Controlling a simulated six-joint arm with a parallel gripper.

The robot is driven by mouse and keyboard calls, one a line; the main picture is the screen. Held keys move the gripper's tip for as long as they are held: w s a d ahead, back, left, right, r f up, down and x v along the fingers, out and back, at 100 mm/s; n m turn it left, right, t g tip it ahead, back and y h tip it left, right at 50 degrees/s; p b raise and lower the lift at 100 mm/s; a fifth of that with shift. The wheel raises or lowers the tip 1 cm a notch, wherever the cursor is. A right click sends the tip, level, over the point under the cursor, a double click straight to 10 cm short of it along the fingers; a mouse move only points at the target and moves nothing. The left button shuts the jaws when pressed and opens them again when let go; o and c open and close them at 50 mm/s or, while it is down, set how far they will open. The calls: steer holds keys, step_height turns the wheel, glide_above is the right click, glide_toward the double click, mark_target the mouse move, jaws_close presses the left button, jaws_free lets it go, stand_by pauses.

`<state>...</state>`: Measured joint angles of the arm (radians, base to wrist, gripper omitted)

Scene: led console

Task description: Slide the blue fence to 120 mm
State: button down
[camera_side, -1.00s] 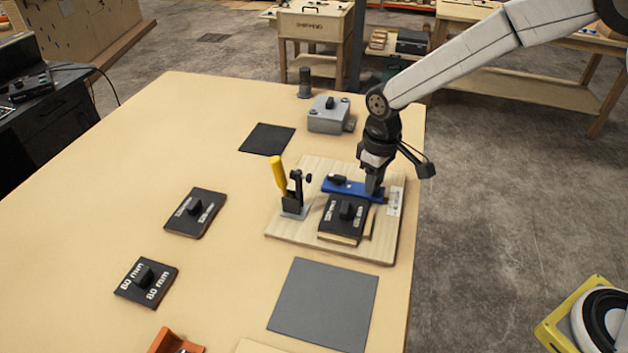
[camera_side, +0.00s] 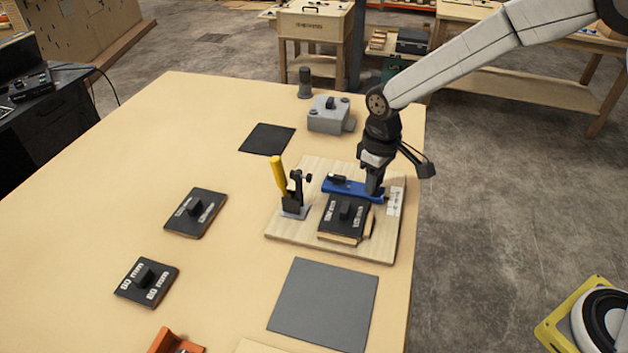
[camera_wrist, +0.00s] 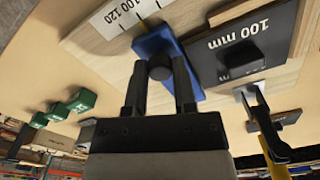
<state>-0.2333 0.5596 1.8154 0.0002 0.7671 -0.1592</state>
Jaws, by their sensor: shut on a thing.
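The blue fence (camera_side: 350,187) lies across the wooden jig board (camera_side: 284,249), beside a black-topped block (camera_side: 336,222). My gripper (camera_side: 374,188) is down at the fence's right end. In the wrist view, my gripper (camera_wrist: 160,74) is shut on the black knob (camera_wrist: 160,67) of the blue fence (camera_wrist: 152,42). The white scale (camera_wrist: 113,14) shows 100 and 120, and the fence's end lies close beside a yellow line near the 120. The block (camera_wrist: 240,45) is marked 100 mm; I cannot tell whether it touches the fence.
A toggle clamp with a yellow handle (camera_side: 279,174) stands at the board's left. Two black plates with knobs, one of them here (camera_side: 195,212), lie farther left. A grey box (camera_side: 329,116) is behind the board, and a grey mat (camera_side: 325,305) lies in front.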

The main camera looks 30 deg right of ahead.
stand_by(0.5)
steer(key=shift+w+d+r, duration=0.1)
steer(key=shift+w+d, duration=0.75)
steer(key=shift+w, duration=0.1)
steer(key=shift+c, duration=2.1)
jaws_free()
steer(key=shift+s, duration=0.1)
step_height(320, 180, up, 8)
